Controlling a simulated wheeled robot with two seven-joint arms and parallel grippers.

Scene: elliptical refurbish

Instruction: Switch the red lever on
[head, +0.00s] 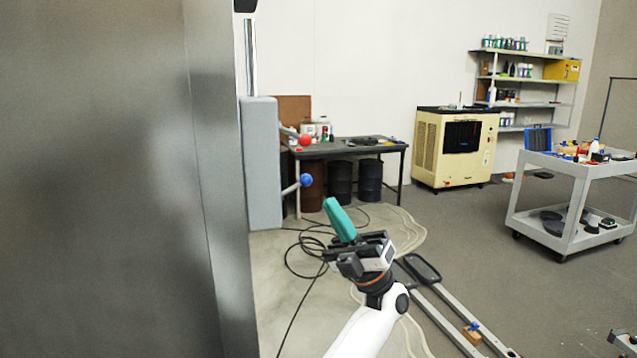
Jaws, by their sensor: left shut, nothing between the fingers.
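The red lever (305,140) has a red ball knob on a short grey arm. It sticks out from the right side of a tall grey box (262,165), and its arm slopes slightly down toward the ball. A blue-knobbed lever (306,180) sits below it on the same box, its arm sloping up. My left gripper (334,208) has teal fingers, which are shut and empty. In the picture it is below and to the right of both knobs, apart from them. My right gripper is not in view.
A large metal panel (110,180) fills the left side. Black cables (305,250) lie on the floor behind my gripper. A workbench (370,148) with dark barrels under it stands behind the levers. A cream machine (450,150), shelves and a grey cart (545,190) stand to the right.

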